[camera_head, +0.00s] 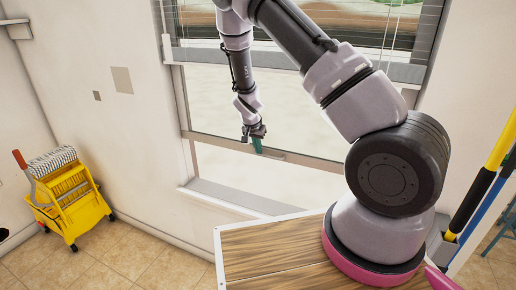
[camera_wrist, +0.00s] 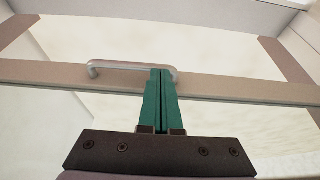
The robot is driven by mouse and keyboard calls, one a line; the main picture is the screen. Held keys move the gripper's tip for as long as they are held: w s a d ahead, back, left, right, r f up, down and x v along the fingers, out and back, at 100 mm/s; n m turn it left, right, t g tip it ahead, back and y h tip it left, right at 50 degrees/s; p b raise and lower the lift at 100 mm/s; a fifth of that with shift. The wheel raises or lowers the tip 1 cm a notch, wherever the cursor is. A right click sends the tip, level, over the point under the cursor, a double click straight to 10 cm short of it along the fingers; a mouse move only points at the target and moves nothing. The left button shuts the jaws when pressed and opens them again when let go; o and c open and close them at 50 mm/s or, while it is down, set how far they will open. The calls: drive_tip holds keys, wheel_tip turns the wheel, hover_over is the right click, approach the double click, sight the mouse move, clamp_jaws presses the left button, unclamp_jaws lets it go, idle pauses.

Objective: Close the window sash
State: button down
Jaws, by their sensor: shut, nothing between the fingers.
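The window sash (camera_head: 310,163) is raised, with an open gap between its bottom rail and the sill (camera_head: 235,196). Its rail also crosses the wrist view (camera_wrist: 235,88). A metal bar handle (camera_wrist: 120,65) is fixed to the rail. My gripper (camera_head: 257,147) is at the rail in the head view. In the wrist view its green fingers (camera_wrist: 161,73) are shut together with nothing between them. Their tips overlap the right part of the handle in the picture. I cannot tell whether they touch it.
Blinds (camera_head: 400,15) hang at the window top. A wooden-topped surface (camera_head: 265,247) stands below the window beside my arm. A yellow mop bucket with wringer (camera_head: 75,205) stands on the tiled floor at left. Yellow and blue poles (camera_head: 490,165) stand at right.

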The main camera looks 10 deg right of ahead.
drive_tip(key=shift+f, duration=0.1)
wheel_tip(320, 180, down, 26)
drive_tip(key=shift+f, duration=0.1)
drive_tip(key=shift+r, duration=0.2)
